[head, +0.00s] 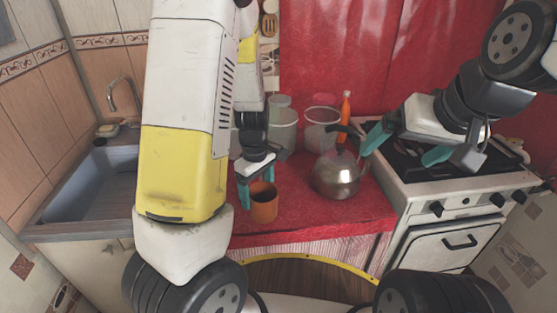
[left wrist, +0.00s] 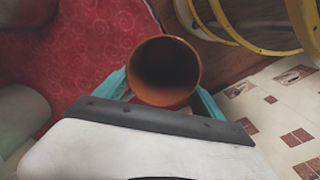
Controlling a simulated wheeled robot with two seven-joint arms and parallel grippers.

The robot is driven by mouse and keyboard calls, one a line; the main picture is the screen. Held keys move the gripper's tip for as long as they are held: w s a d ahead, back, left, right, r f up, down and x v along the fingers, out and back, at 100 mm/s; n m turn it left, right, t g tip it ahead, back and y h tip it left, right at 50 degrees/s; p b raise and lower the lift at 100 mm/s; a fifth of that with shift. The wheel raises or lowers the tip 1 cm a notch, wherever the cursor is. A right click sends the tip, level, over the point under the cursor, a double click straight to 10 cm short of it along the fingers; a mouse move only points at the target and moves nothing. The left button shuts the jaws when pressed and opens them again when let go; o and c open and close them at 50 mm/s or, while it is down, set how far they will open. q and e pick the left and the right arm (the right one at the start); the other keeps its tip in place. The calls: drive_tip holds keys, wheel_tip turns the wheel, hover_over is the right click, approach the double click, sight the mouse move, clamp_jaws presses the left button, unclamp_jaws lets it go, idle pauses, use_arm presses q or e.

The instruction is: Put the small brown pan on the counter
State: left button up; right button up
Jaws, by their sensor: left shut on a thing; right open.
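The small brown pan (head: 264,204) is a deep, cup-like orange-brown vessel near the front edge of the red oilcloth counter (head: 310,218). My left gripper (head: 257,188) is shut on it. In the left wrist view the pan (left wrist: 163,70) shows its round open mouth, dark and empty-looking inside, between the teal fingers of my left gripper (left wrist: 160,88). I cannot tell whether its base touches the counter.
A metal kettle (head: 337,178) stands on the counter right of the pan. Pale canisters (head: 283,130), a glass-like pot (head: 321,130) and an orange bottle (head: 346,108) stand behind. The stove (head: 440,197) is at the right, the sink (head: 95,185) at the left.

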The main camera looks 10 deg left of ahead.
use_arm(q)
drive_tip(key=shift+w+a+f, duration=0.5)
drive_tip(key=shift+w+f, duration=0.3)
drive_tip(key=shift+w, duration=1.3)
drive_tip(key=shift+w+a+f, duration=0.45)
drive_tip(key=shift+w+f, duration=0.3)
drive_tip(key=shift+w, duration=1.3)
drive_tip(key=shift+w+a+f, duration=0.5)
drive_tip(key=shift+w+f, duration=0.3)
drive_tip(key=shift+w, duration=1.3)
drive_tip(key=shift+f, duration=0.1)
drive_tip(key=o, duration=2.1)
